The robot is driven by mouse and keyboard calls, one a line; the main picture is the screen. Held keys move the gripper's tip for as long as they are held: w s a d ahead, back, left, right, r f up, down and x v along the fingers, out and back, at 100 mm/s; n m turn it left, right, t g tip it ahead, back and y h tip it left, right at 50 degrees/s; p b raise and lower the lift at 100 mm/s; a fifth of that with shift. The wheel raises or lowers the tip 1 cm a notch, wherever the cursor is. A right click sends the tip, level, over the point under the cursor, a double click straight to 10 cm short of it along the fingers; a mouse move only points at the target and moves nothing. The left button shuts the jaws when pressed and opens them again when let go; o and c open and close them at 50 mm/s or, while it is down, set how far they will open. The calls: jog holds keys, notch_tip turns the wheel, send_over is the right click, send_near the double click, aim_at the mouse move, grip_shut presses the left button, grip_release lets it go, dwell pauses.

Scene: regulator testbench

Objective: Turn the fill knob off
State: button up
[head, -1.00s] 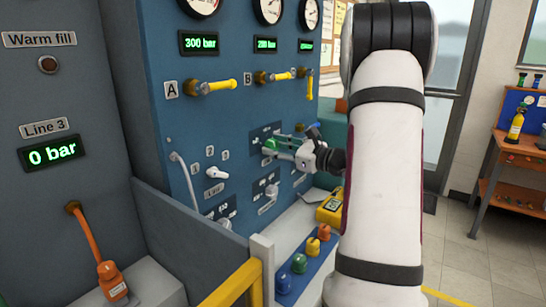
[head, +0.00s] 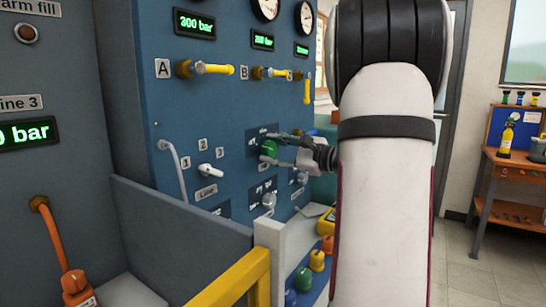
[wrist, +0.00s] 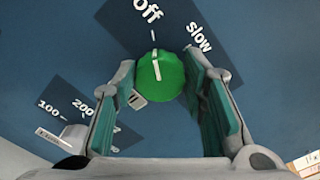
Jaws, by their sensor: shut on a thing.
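The green knob (head: 268,148) sits on a dark label plate on the blue panel. It also shows in the wrist view (wrist: 161,76), where its white line points up toward the "off" mark, with "slow" to the right. My gripper (head: 277,150) reaches the knob from the right. In the wrist view my gripper (wrist: 160,68) has one finger on each side of the knob and is shut on it.
Yellow-handled valves (head: 212,69) and gauges sit above the knob. A white selector (head: 210,170) is to its left and a grey knob (head: 269,199) below. A yellow rail (head: 240,280) and grey partition (head: 180,228) stand in front. Coloured caps (head: 317,261) line the bench.

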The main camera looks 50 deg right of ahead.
dwell(0.4)
jog(key=o, duration=1.2)
jog(key=shift+c, duration=0.2)
jog(key=s+d, duration=0.1)
jog(key=s, duration=1.1)
jog(key=shift+d, duration=0.35)
